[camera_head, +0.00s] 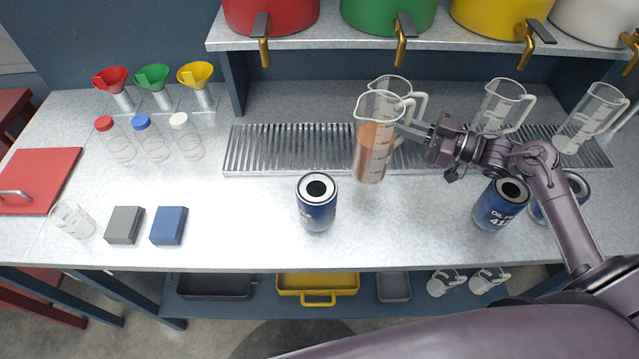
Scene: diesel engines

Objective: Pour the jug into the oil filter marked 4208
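A clear jug (371,150) with orange-brown liquid stands upright at the middle, in front of the drip grate. My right gripper (408,131) is shut on its handle; I cannot tell whether the jug's base touches the table. A blue oil filter (317,212) with an open top stands just left of and nearer than the jug; its label is turned mostly away. A second oil filter (495,212) at the right shows "OIL" and "41", the rest cut off. A third filter (578,187) is partly hidden behind my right arm. The 4208 mark is not readable. My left gripper is not in view.
Empty jugs (503,104) stand on the grate (265,150). Coloured pots with taps (270,12) sit on the shelf above. Funnels (153,78), capped bottles (150,140), two blocks (168,226) and a beaker (72,219) are at the left.

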